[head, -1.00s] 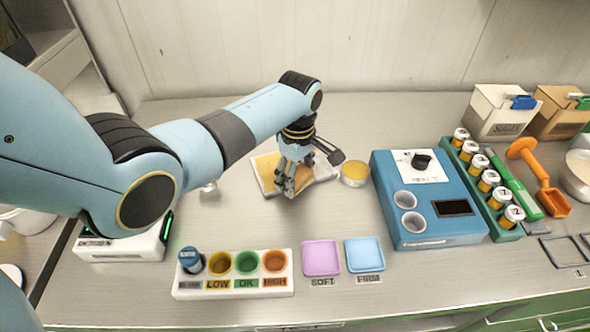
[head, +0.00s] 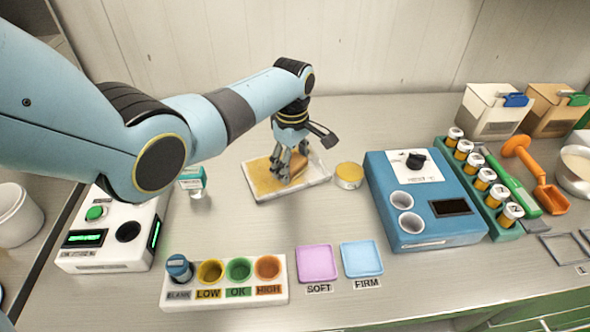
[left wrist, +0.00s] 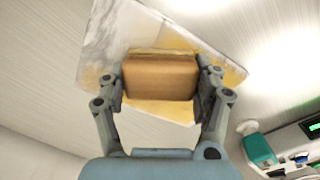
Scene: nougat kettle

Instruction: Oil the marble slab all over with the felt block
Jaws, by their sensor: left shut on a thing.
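My left gripper (head: 291,172) points down over the slab, shut on the tan felt block (left wrist: 160,77). In the left wrist view the block sits between both fingers, over the slab (left wrist: 118,32). Yellow shows around the block, and one end of the slab is white with grey veins. The block's underside is hidden. My right gripper is not in view.
A round tin with a yellow top (head: 349,175) stands close to the slab's right end. A blue device (head: 425,200) is right of it. A small teal-capped bottle (head: 192,181) and a white device (head: 113,235) stand left. A cup rack (head: 224,281) and two coloured pads are in front.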

